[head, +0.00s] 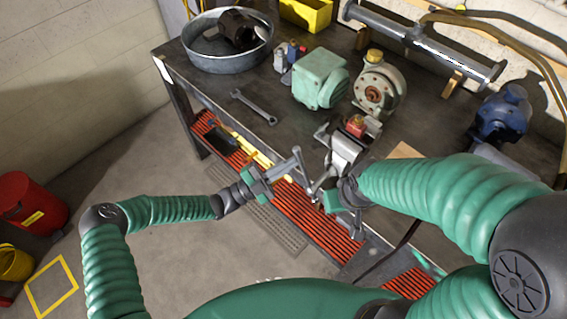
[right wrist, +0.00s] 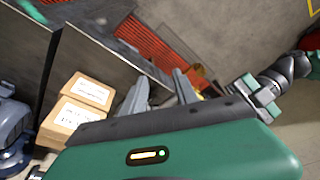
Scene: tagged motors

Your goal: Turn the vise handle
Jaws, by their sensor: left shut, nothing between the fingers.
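The grey vise (head: 345,150) is mounted at the front edge of the workbench in the head view. Its thin handle (head: 319,184) seems to show just below and left of the body, partly crowded by my right wrist. My left gripper (head: 284,166) is shut and empty, left of the vise and apart from it, over the bench's front edge; it also shows at the right of the right wrist view (right wrist: 262,97). My right gripper (head: 345,208) is close below the vise, partly hidden by its forearm. In the right wrist view its two fingers (right wrist: 160,82) stand apart, with nothing clearly between them.
The dark workbench (head: 255,125) carries a wrench (head: 253,107), a green motor (head: 320,79), a pump (head: 376,90), a metal tub (head: 205,60) and a blue motor (head: 502,113). Cardboard boxes (right wrist: 88,90) show in the right wrist view. A red bin (head: 32,203) stands on the floor.

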